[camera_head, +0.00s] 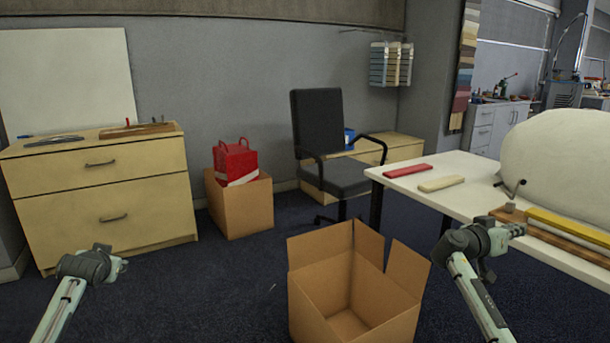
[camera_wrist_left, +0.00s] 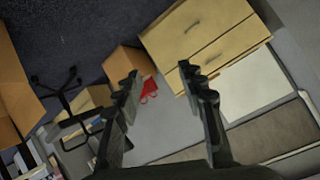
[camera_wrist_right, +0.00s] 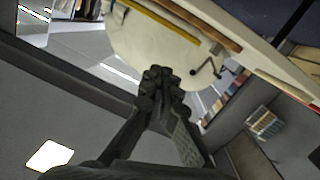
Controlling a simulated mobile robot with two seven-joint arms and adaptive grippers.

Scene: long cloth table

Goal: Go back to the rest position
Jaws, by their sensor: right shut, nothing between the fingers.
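My left gripper (camera_wrist_left: 157,82) is open and empty in the left wrist view, with its two dark fingers apart. In the head view my left arm comes in at the lower left, above dark carpet and in front of the wooden drawer cabinet (camera_head: 110,195). My right gripper (camera_wrist_right: 160,78) is shut and empty in the right wrist view, with its fingertips together. In the head view the right gripper (camera_head: 510,228) is beside the near left edge of the white table (camera_head: 480,195), close to the wooden board with a yellow strip.
An open, empty cardboard box (camera_head: 352,290) stands on the floor between my arms. A red bag (camera_head: 236,162) sits on a closed box (camera_head: 240,205). An office chair (camera_head: 325,150) stands behind. The table holds a red block (camera_head: 407,171), a cream block (camera_head: 441,184) and a large white rounded thing (camera_head: 560,155).

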